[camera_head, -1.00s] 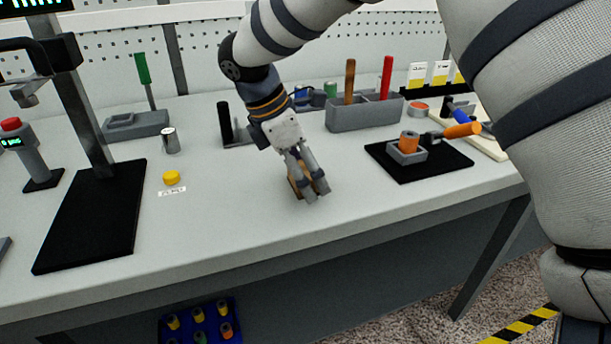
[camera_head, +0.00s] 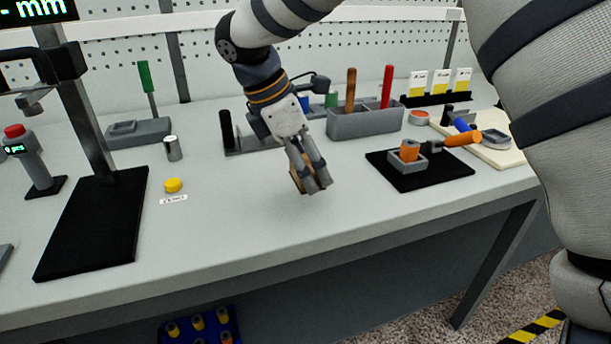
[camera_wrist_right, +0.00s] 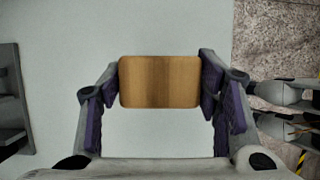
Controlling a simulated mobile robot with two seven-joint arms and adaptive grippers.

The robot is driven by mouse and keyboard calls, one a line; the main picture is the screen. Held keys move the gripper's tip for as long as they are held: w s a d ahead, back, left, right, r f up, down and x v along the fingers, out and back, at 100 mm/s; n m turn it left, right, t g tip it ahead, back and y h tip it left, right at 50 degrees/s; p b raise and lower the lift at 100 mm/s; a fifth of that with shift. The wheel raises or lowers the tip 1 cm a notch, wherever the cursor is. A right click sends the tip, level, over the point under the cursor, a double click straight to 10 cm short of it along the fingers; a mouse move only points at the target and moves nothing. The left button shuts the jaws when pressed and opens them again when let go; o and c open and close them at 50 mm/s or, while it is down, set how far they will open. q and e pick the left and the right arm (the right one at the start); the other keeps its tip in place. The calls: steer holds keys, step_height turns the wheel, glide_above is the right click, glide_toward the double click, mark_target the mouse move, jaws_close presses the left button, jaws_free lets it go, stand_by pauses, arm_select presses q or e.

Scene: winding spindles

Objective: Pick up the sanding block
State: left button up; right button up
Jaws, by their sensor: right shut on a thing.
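The sanding block is a small light-brown wooden block (camera_wrist_right: 160,82). In the right wrist view it sits squarely between the two purple-padded fingers of my right gripper (camera_wrist_right: 160,95), which touch its left and right ends. In the head view my right gripper (camera_head: 314,180) points down over the front middle of the bench, and the block (camera_head: 296,182) is partly hidden behind the fingers. It seems to be just above the bench top, though the gap is hard to judge. My left gripper is not in view.
A grey bin with tool handles (camera_head: 364,123) stands behind and right of the gripper. A black mat (camera_head: 432,177) carries a small grey fixture with an orange part. A yellow cap (camera_head: 173,185) and a metal cylinder (camera_head: 173,148) are at left. The bench front is clear.

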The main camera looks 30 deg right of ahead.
steer(key=s+a+r, duration=0.3)
steer(key=s+r, duration=0.6)
steer(key=s, duration=0.3)
steer(key=shift+s+a, duration=0.15)
steer(key=shift+a, duration=0.1)
steer(key=o, duration=0.6)
steer(key=c, duration=0.4)
steer(key=shift+r, duration=0.1)
steer(key=shift+c, duration=0.2)
